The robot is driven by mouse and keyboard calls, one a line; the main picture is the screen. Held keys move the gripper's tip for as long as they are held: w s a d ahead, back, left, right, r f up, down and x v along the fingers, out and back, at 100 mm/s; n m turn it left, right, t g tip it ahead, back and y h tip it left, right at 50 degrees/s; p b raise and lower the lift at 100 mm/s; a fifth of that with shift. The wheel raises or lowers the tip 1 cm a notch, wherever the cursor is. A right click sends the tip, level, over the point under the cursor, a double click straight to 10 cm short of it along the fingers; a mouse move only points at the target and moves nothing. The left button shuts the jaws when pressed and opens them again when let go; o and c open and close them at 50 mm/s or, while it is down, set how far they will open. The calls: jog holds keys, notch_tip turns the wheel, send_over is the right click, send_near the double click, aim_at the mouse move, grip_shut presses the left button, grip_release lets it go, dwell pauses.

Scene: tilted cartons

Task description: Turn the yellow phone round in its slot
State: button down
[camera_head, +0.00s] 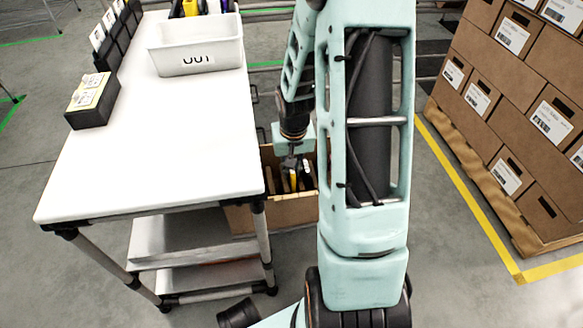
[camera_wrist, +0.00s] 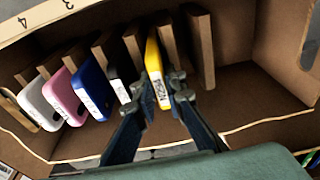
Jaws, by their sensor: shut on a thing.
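The yellow phone (camera_wrist: 154,62) stands in a slot between brown dividers in the open carton (camera_wrist: 262,92), with a white printed label on its near edge. My gripper (camera_wrist: 160,94) reaches down from above and is shut on the yellow phone, one dark finger on each side. In the head view a yellow strip of the phone (camera_head: 293,181) shows inside the carton (camera_head: 285,213), below my wrist. The phone's lower part is hidden in the slot. I cannot tell which way its face points.
A black phone (camera_wrist: 119,88), a blue phone (camera_wrist: 90,88), a pink phone (camera_wrist: 66,97) and a white phone (camera_wrist: 41,103) stand in slots to the left. The white table (camera_head: 160,130) borders the carton, bearing a bin (camera_head: 196,62). Stacked boxes (camera_head: 505,75) stand right.

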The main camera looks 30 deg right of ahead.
jog(key=shift+f, duration=0.1)
dwell(0.3)
jog(key=c, duration=1.9)
grip_release()
notch_tip(320, 180, up, 12)
jog(key=s, duration=0.1)
jog(key=shift+s+a, duration=0.25)
jog(key=shift+s, duration=0.1)
notch_tip(320, 180, up, 7)
jog(key=p, duration=0.6)
